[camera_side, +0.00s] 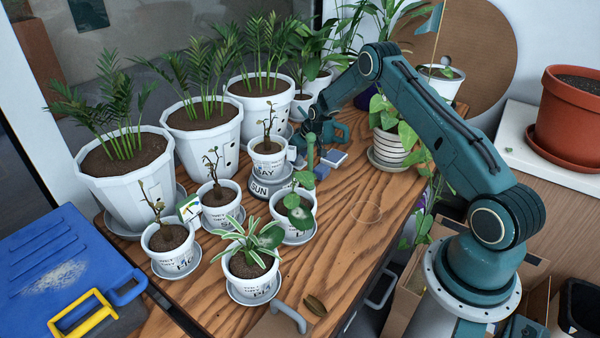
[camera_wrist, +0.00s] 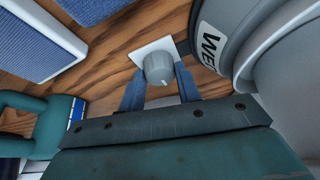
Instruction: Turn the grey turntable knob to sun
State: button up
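The grey knob (camera_wrist: 158,68) sits on a small white square plate (camera_wrist: 146,49) in the wrist view, beside the turntable. The turntable's rim (camera_wrist: 224,22) also shows in the wrist view, with the letters WE. My gripper (camera_wrist: 160,84) has its two blue fingers apart, one on each side of the knob, with narrow gaps visible. In the side view the knob and my fingertips are hidden.
Blue-grey blocks (camera_side: 334,158) lie close to my gripper; one (camera_wrist: 40,42) shows at upper left in the wrist view. Several white pots crowd the left, and a striped pot (camera_side: 390,150) stands at right.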

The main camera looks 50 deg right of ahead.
jog(key=shift+a+m, duration=0.1)
jog(key=shift+m, duration=0.2)
jog(key=shift+m+g+h, duration=0.3)
jog(key=shift+m+h, duration=0.6)
jog(key=shift+m, duration=1.2)
jog(key=o, duration=1)
jog(key=shift+r, duration=0.15)
jog(key=shift+v, duration=6.75)
